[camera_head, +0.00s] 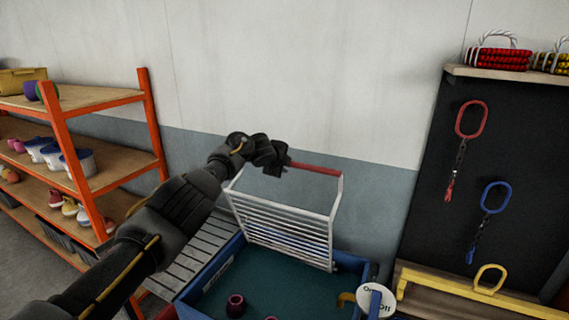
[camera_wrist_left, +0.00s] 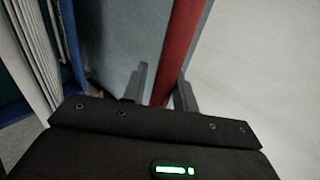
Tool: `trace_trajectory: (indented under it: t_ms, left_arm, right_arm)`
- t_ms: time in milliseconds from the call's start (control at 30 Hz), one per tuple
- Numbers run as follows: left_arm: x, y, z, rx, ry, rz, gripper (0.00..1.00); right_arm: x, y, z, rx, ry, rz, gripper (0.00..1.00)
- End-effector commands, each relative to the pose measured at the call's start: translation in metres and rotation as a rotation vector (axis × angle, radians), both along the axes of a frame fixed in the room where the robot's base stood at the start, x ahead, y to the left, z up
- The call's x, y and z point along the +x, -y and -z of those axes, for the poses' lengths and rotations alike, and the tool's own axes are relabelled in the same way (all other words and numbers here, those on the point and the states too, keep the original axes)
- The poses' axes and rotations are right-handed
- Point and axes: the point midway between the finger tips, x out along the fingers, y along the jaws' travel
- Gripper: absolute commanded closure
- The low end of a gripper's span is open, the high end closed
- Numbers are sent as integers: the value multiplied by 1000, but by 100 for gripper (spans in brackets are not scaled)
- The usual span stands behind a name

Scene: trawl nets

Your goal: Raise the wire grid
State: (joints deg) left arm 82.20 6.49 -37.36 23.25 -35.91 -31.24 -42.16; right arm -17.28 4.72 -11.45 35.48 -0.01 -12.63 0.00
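The white wire grid (camera_head: 288,232) stands steeply tilted above the back of a blue-rimmed bin (camera_head: 212,277), its lower edge at the bin. A red bar (camera_head: 318,168) runs across its top between two white side rods. My left gripper (camera_head: 284,163) is at the left part of this bar. In the left wrist view the red bar (camera_wrist_left: 182,50) passes between the two fingers of the gripper (camera_wrist_left: 164,85), which are closed around it. The white wires (camera_wrist_left: 32,55) show at the left there. My right gripper is not in view.
Dark red pots (camera_head: 235,305) lie in the bin. A round white on/off sign (camera_head: 376,301) stands at its right front. An orange shelf rack (camera_head: 155,125) is on the left. A black board (camera_head: 490,150) with hanging rings is on the right.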

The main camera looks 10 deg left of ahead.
Motion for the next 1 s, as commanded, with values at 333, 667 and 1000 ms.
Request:
trace_trajectory:
  t_ms: [333,667,1000]
  left_arm:
    - [1,-1,-3,-1,5,-4,59]
    - [-9,-3,-11,-5,8,1,59]
    - [-52,-11,-39,-2,9,0,59]
  right_arm:
    - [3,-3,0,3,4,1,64]
    - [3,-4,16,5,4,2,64]
    - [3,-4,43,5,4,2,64]
